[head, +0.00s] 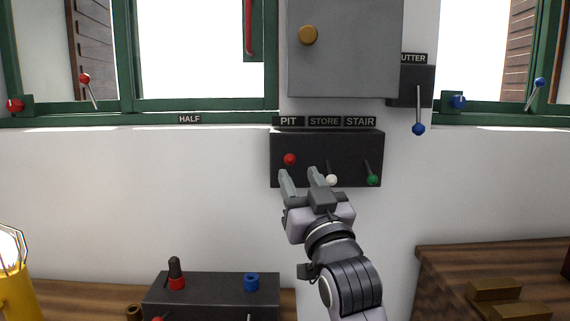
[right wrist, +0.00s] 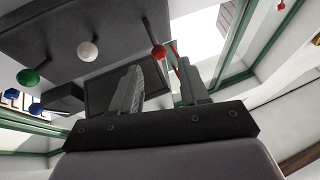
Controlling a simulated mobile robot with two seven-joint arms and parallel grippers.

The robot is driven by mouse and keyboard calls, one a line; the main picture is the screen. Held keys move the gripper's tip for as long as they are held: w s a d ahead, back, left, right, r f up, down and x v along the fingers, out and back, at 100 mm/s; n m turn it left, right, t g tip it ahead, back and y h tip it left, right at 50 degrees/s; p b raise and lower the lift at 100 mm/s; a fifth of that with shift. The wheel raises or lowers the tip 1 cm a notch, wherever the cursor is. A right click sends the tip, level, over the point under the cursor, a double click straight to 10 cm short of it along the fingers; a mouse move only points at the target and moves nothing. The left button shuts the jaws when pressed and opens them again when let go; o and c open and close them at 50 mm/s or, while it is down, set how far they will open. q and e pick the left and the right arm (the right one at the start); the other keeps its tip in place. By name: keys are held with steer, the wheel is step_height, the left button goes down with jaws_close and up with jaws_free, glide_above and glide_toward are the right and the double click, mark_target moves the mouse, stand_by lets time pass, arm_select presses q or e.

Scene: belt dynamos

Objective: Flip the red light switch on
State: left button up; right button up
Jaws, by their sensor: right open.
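The red switch knob (head: 290,159) is at the left of a dark switch box (head: 350,147) on the white wall, below the PIT label (head: 288,121). It sits higher than the white knob (head: 331,180) and the green knob (head: 372,180), whose levers hang down. Its own stem is hardly visible. My right gripper (head: 302,176) is open and empty, just in front of and below the red knob. In the right wrist view the red knob (right wrist: 158,52) shows between the two fingertips (right wrist: 160,75), with no clear contact. My left gripper is out of view.
A grey cabinet (head: 345,50) hangs above the switch box. A lever with a blue knob (head: 418,128) hangs at its right. A dark box (head: 210,297) with red and blue parts stands below, and a wooden bench (head: 450,265) is at the right.

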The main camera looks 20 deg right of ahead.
mark_target(292, 161)
steer(key=shift+p+x, duration=0.45)
steer(key=shift+x, duration=3)
steer(key=shift+c, duration=0.3)
jaws_close()
